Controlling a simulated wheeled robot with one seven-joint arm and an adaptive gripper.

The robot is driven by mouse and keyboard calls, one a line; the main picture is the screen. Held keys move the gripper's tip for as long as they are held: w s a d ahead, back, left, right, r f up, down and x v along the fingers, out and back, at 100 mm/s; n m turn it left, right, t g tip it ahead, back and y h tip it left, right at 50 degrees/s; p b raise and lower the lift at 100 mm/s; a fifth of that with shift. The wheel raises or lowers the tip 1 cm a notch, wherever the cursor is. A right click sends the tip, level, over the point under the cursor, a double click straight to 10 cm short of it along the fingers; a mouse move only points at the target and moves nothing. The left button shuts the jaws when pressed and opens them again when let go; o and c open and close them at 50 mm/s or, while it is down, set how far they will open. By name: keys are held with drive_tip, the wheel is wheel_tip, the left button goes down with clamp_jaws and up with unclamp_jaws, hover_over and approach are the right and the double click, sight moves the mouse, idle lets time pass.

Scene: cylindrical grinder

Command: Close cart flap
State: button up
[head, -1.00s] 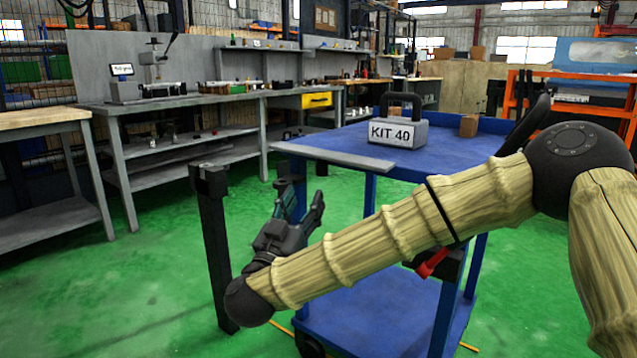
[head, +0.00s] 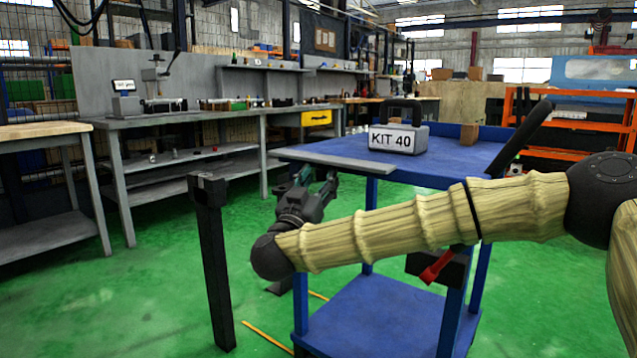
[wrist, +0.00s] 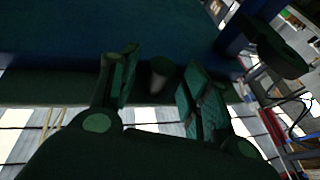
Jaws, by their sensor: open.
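The blue cart (head: 455,160) stands ahead. Its grey flap (head: 345,160) sticks out along the near left edge, roughly level with the top deck. My gripper (head: 316,181) is open just below the flap; whether it touches the flap cannot be told. In the wrist view, the two fingers (wrist: 158,75) are apart under a dark blue surface, with a dark band behind them. A small grey rounded part (wrist: 161,72) shows between the fingers; what it is cannot be told.
A dark post (head: 211,260) stands left of my gripper.

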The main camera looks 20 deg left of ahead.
drive_tip(key=shift+c, duration=0.4)
drive_tip(key=c, duration=0.9)
drive_tip(key=shift+c, duration=0.2)
